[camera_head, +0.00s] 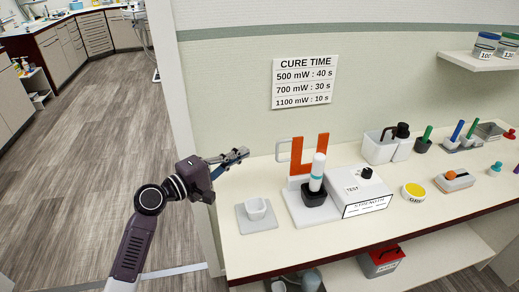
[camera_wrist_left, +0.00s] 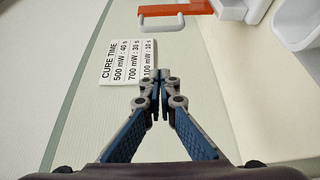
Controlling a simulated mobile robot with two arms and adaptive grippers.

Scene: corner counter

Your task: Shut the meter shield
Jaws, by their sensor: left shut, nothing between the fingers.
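The meter shield (camera_head: 296,163) is an orange panel standing upright at the back of a white base. A white loop handle (camera_head: 279,150) sticks out from its left side. In the left wrist view the orange shield (camera_wrist_left: 190,7) and its white handle (camera_wrist_left: 160,22) show at the top edge. The white meter (camera_head: 365,190) has a TEST face and a STRENGTH label. A white-and-teal curing light (camera_head: 318,172) stands in a black holder before the shield, hiding part of it. My left gripper (camera_head: 243,152) is shut and empty, left of the handle and apart from it. My right gripper is not in view.
A cure-time sign (camera_head: 304,82) hangs on the wall behind.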

